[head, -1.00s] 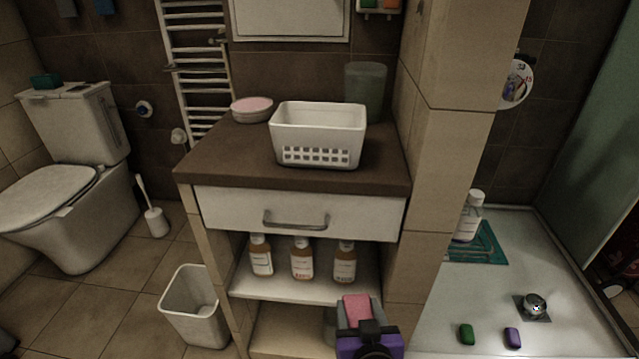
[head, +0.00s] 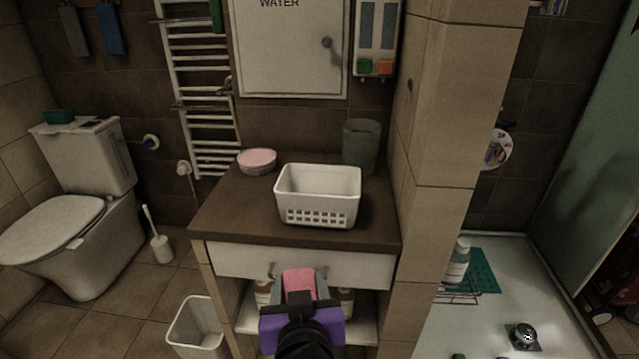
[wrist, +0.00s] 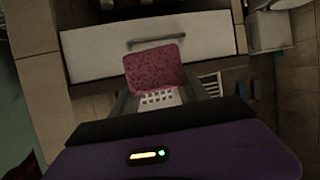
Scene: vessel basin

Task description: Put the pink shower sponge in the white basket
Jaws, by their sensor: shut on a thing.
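The white basket (head: 318,200) stands upright on the dark counter top, with its open top facing up and no contents visible. My gripper (head: 300,284) is shut on the pink shower sponge (head: 299,282). It holds the sponge in front of the cabinet's drawer, lower than the counter top and nearer to me than the basket. In the wrist view the sponge (wrist: 155,68) shows as a speckled pink block between the fingers of my gripper (wrist: 160,95), with the drawer front beyond it.
A round pink-topped container (head: 257,161) and a grey-green cup (head: 361,146) stand behind the basket on the counter (head: 225,215). A tiled pillar (head: 445,220) rises to the right. The drawer handle (wrist: 155,41) juts out. A waste bin (head: 195,328) stands lower left.

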